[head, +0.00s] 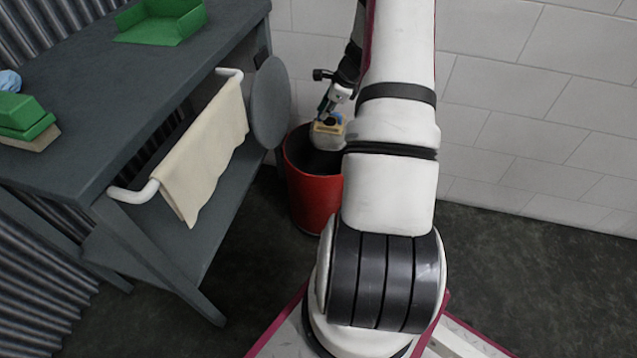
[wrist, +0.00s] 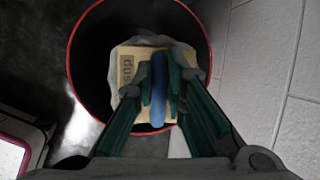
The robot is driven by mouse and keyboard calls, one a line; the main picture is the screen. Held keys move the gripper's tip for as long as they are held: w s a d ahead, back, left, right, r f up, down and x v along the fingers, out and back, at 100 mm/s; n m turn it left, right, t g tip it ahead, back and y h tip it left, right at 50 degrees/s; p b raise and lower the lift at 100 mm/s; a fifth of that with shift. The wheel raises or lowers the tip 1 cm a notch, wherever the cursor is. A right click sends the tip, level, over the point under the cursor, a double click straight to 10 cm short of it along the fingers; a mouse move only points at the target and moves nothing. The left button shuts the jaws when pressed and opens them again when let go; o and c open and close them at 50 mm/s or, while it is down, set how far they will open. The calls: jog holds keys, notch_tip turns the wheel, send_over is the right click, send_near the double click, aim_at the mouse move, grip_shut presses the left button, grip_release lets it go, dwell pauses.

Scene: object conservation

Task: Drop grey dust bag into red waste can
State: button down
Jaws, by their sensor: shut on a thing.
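The red waste can (head: 314,196) stands on the floor between the workbench and the wall. In the wrist view its red rim (wrist: 208,50) circles the dark opening. My gripper (head: 331,113) is over the can's mouth and points down. It is shut on the dust bag (head: 327,135), which has a tan label face with dark print and a grey body. In the wrist view the dust bag (wrist: 126,68) sits between the fingers, within the outline of the can's opening. A blue strip runs along its middle between the fingertips. My arm hides the can's right side in the head view.
A dark grey workbench (head: 95,85) with a lower shelf stands at left. A cream towel (head: 205,150) hangs on its white rail, and a grey disc (head: 270,103) is at its end. A green dustpan (head: 165,22) lies on top. A pale block wall (head: 540,90) is behind.

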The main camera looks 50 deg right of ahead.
aim_at(327, 123)
jog(key=shift+f+b, duration=2.05)
jog(key=shift+f, duration=0.8)
jog(key=c, duration=1.5)
grip_release()
jog(key=shift+c, duration=0.2)
jog(key=shift+r, duration=0.15)
jog(key=v, duration=1.2)
